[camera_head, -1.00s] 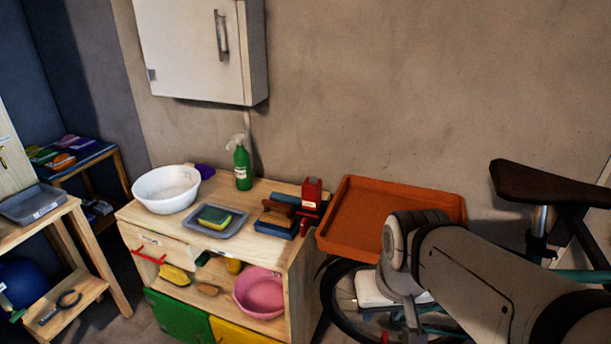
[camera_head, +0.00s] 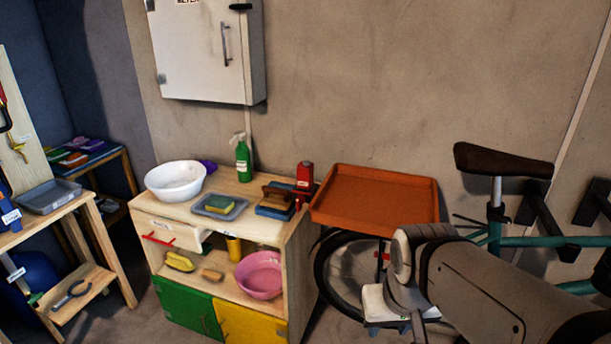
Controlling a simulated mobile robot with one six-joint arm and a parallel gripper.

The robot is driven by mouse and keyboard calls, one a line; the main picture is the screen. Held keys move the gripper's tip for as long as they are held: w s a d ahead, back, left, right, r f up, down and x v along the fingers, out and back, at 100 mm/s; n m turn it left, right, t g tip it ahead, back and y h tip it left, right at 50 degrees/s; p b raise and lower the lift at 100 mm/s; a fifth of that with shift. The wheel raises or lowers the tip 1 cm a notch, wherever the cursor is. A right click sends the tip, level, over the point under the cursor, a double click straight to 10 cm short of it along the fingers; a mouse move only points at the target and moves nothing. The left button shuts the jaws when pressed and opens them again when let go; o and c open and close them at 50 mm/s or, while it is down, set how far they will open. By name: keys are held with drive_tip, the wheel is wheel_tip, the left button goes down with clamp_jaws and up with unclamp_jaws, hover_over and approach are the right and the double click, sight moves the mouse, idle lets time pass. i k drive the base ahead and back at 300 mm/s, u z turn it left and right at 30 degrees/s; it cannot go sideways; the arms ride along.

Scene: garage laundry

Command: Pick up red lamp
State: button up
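A small upright red object (camera_head: 304,176) stands at the right back of the wooden cabinet top, beside the blue box with the brown-handled brush. My arm fills the lower right and covers part of the bicycle. My gripper's fingers do not show.
The wooden cabinet (camera_head: 290,275) holds a white basin (camera_head: 175,181), a green spray bottle (camera_head: 243,160) and a sponge tray (camera_head: 219,206). An orange tray (camera_head: 376,200) sits right of it, above the bicycle wheel. The bicycle saddle (camera_head: 503,160) rises at right. A white wall cabinet (camera_head: 200,55) hangs above.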

sight(304, 174)
drive_tip(key=z, duration=0.05)
drive_tip(key=i, duration=1)
